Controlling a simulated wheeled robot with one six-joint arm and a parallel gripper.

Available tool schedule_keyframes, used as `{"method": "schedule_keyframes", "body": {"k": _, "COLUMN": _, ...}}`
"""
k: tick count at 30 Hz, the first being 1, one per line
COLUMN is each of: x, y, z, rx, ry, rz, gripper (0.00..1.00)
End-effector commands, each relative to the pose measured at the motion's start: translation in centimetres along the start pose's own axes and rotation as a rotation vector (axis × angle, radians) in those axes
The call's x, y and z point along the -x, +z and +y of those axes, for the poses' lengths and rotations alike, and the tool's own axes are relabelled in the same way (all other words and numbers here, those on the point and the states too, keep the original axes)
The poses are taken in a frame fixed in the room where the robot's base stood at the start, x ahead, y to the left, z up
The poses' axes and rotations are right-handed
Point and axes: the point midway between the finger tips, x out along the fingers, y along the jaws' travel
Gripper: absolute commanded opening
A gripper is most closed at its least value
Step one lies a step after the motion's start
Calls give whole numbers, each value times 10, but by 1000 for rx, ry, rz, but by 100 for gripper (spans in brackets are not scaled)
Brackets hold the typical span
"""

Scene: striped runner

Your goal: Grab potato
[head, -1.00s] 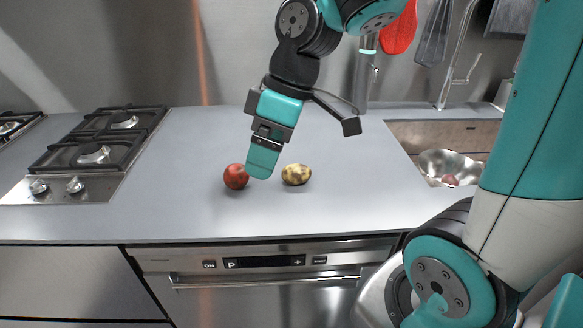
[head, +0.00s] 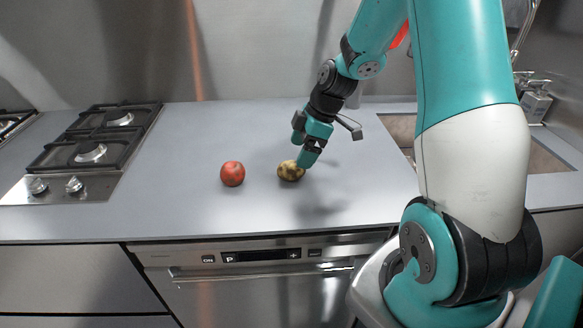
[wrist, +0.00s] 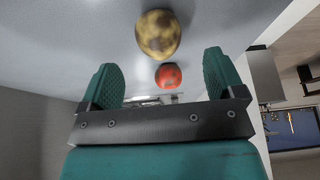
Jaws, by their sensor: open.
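The potato (head: 289,171), yellow-brown and mottled, lies on the grey counter, right of a red apple (head: 232,174). My gripper (head: 307,160) is just above and to the right of the potato in the head view, its fingers angled down. In the wrist view the open gripper (wrist: 163,82) has its two teal fingers wide apart with nothing between them. The potato (wrist: 158,34) appears beyond the fingertips in the wrist view, and the apple (wrist: 168,75) shows below it in the picture, between the fingers.
The grey counter (head: 180,215) is clear around the potato and apple. A gas hob (head: 92,152) is on the left. A sink (head: 541,157) is on the right, partly hidden by my arm. A dishwasher front (head: 262,280) is below the counter edge.

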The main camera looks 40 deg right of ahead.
Motion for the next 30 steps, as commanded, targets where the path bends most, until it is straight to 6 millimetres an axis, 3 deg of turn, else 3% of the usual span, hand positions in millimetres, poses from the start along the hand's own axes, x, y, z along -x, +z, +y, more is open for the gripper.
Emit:
{"method": "schedule_keyframes", "body": {"k": 8, "x": -22, "y": -1, "z": 0, "rx": -1, "ry": -3, "rz": -1, "gripper": 88}}
{"method": "schedule_keyframes", "body": {"k": 16, "x": -60, "y": -1, "z": 2, "rx": -1, "ry": -3, "rz": -1, "gripper": 88}}
{"method": "schedule_keyframes", "body": {"k": 25, "x": -66, "y": -1, "z": 2, "rx": -1, "ry": 1, "rz": -1, "gripper": 88}}
{"method": "schedule_keyframes", "body": {"k": 30, "x": -66, "y": -1, "z": 2, "rx": -1, "ry": 1, "rz": 0, "gripper": 49}}
